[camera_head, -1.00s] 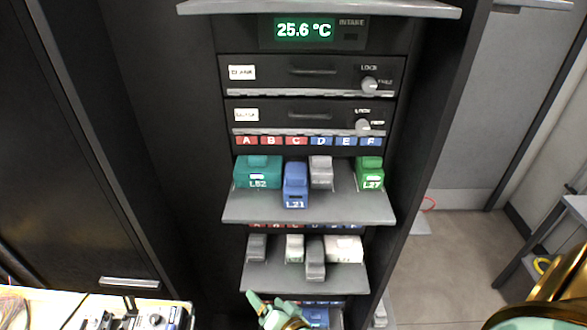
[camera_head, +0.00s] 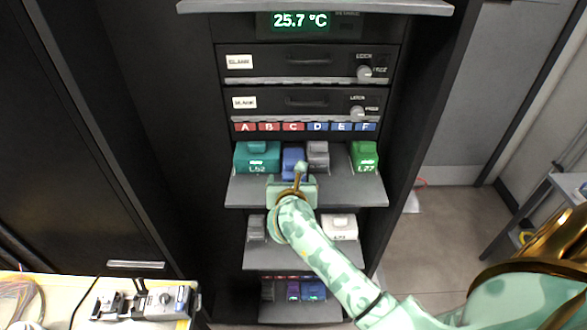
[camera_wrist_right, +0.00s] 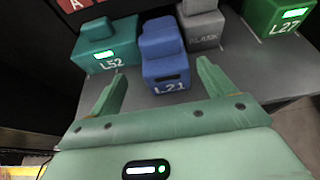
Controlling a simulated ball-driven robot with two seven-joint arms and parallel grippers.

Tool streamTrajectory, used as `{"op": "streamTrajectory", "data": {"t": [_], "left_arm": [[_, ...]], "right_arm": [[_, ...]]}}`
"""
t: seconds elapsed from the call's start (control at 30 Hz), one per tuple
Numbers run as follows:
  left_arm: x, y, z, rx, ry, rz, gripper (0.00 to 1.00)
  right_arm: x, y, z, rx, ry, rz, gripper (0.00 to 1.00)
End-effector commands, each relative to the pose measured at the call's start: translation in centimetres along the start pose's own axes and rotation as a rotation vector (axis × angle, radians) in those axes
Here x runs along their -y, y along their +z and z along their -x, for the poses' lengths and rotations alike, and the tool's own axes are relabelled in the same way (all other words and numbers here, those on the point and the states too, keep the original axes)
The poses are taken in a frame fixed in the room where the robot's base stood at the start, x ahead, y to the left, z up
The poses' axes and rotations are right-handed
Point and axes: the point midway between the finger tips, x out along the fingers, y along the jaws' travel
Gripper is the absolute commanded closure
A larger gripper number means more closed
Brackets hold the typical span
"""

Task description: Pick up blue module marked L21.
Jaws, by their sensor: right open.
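The blue module marked L21 (camera_wrist_right: 165,67) sits on the upper grey shelf (camera_head: 345,190), between the teal module L52 (camera_wrist_right: 105,45) and a grey module (camera_wrist_right: 202,25). In the head view, the blue module (camera_head: 292,158) is partly hidden behind my right gripper (camera_head: 292,180). In the right wrist view, my right gripper (camera_wrist_right: 157,85) is open and empty, its two fingers apart in front of the blue module. The module lies beyond the fingertips, roughly centred between them. My left gripper is not in view.
A green module L27 (camera_head: 364,157) stands at the shelf's right end. A lower shelf holds a white module (camera_head: 339,228) and a grey one (camera_head: 256,228). Drawers with knobs are above the shelf. A bench with a device (camera_head: 140,302) is at the lower left.

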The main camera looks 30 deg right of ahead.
Motion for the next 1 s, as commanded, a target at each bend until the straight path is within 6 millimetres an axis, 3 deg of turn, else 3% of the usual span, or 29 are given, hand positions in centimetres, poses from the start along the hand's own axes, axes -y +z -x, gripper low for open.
{"op": "streamTrajectory", "data": {"t": [0.27,0.5,0.77,0.8,1.0], "left_arm": [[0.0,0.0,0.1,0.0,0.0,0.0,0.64],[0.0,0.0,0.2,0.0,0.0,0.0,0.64],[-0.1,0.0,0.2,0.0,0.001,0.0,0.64],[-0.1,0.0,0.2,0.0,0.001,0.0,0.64],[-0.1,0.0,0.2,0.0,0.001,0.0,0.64]], "right_arm": [[0.2,-0.1,-2.7,0.0,-0.002,0.003,0.18],[0.6,-0.6,-6.4,0.001,-0.001,0.003,0.18],[0.6,-0.6,-7.0,0.0,0.0,0.001,0.18],[0.6,-0.6,-7.0,0.0,0.0,0.001,0.21],[0.6,-0.6,-7.0,0.0,0.0,0.001,0.73]]}}
